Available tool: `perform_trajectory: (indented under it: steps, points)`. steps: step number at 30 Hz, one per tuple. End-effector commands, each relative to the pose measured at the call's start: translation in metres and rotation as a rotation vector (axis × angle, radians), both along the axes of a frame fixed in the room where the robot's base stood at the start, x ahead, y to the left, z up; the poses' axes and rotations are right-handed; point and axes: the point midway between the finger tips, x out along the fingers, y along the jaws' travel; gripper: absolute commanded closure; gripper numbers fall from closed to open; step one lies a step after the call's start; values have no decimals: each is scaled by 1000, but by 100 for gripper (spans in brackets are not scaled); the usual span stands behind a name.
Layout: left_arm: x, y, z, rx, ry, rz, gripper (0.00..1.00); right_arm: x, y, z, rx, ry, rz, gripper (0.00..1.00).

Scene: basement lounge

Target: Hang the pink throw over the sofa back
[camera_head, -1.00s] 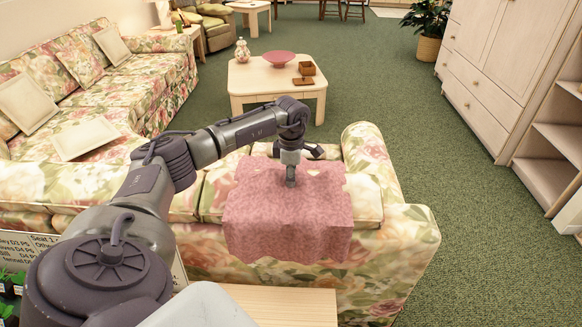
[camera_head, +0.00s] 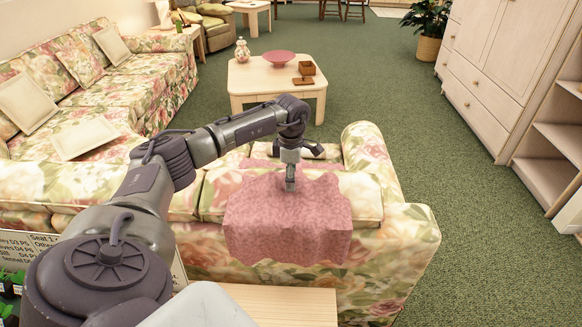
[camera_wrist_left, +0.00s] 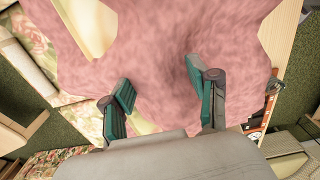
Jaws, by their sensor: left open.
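The pink throw (camera_head: 290,222) lies draped over the back of the near floral sofa (camera_head: 395,215). Its front part hangs down the near side of the back, and a little pink shows beyond the top on the seat side. My left gripper (camera_head: 290,184) points down at the throw's upper part. In the left wrist view the open fingers (camera_wrist_left: 160,95) stand apart with the pink throw (camera_wrist_left: 150,50) close in front of them. Whether the fingertips touch the cloth I cannot tell. My right gripper is not in view.
A light wooden coffee table (camera_head: 247,82) stands beyond the sofa with a pink bowl (camera_head: 279,58), a vase and small boxes. A light wooden surface (camera_head: 290,305) is close in front of the sofa back. Green carpet is clear to the right, before the cabinets (camera_head: 490,80).

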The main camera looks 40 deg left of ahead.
Motion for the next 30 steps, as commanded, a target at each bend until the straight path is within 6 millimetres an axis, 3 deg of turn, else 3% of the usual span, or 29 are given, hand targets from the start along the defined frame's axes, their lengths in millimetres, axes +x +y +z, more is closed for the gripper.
perform_trajectory:
  steps: [15, 21, 30]
  points:
    - [1, 0, 99, -1, -5, 0, 40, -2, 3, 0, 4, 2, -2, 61]
    - [1, 0, 113, -1, -3, 0, 40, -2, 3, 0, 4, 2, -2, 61]
    - [0, 0, 114, -1, -3, 1, 40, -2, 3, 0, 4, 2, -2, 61]
